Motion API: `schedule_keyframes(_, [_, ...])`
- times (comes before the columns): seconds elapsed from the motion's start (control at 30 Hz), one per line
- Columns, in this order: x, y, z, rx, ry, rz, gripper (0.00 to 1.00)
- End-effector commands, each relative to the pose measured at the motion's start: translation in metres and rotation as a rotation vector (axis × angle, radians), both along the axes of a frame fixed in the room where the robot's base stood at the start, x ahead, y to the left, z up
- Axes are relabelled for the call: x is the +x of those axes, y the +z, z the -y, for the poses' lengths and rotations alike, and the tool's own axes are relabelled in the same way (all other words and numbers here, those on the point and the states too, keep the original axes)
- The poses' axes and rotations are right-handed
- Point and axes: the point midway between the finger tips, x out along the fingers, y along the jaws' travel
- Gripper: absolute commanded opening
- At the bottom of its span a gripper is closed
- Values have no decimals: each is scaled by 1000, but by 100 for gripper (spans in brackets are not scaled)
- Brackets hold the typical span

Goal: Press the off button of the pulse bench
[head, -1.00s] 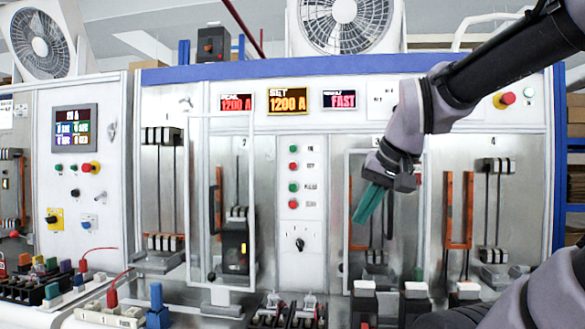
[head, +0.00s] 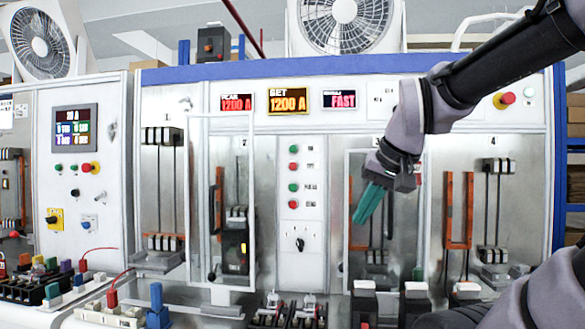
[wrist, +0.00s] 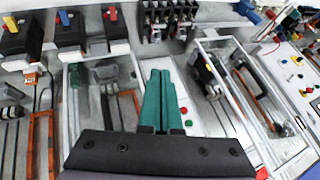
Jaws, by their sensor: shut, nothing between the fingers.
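The pulse bench (head: 345,75) is the wide grey cabinet with a blue top edge. Its white middle panel carries a column of green and red buttons above a black rotary knob (head: 300,244). The second button down is red, and its small label seems to read OFF; I take it as the off button (head: 293,165). My gripper (head: 366,206), with teal fingers pressed together and empty, hangs right of this panel, apart from the buttons. In the wrist view the fingers (wrist: 158,100) point away, with a red button and a green button (wrist: 188,124) visible just right of them.
Clear-framed doors stand at the left bay (head: 252,215) and behind my gripper (head: 348,225). Displays (head: 288,101) read 1200 A and FAST. A red mushroom button (head: 507,98) sits at upper right. Black and white breakers (head: 364,300) line the front. The space before the button panel looks clear.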

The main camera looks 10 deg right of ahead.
Motion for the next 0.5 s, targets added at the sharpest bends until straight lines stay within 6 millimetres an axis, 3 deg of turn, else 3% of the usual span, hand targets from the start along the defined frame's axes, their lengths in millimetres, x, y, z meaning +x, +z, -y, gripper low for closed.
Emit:
schedule_keyframes(0.17, [5, 3, 0, 5, -12, 0, 0])
schedule_keyframes(0.27, [20, 11, 1, 23, -57, -4, 0])
schedule_keyframes(0.37, [48, 25, 2, 59, -138, -7, 0])
schedule_keyframes(0.5, [103, 48, -3, 133, -289, 4, 0])
